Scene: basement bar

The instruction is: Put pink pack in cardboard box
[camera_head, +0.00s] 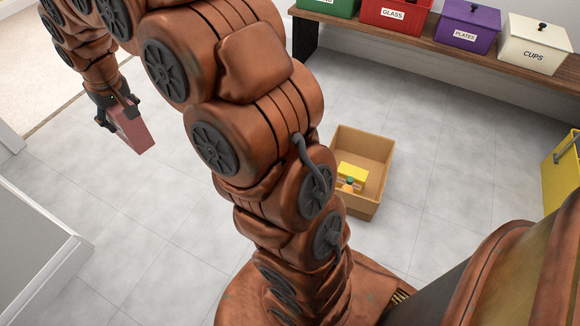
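The pink pack (134,134) is at the left of the head view, between the fingers of my gripper (118,115). My gripper is shut on it and holds it with its lower end hanging free. The cardboard box (373,144) stands open on the floor right of the middle, partly behind my arm. Inside it lie a yellow pack (353,173) and a small orange item with a green top (348,185). My gripper is well to the left of the box, on the other side of my arm. Part of the box's left side is hidden.
A wooden bench (420,44) at the back carries green, red "GLASS", purple "PLATES" (467,24) and white "CUPS" (535,44) bins. A yellow container (562,178) stands at the right edge. A white cabinet (35,255) is at lower left. The tiled floor between is clear.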

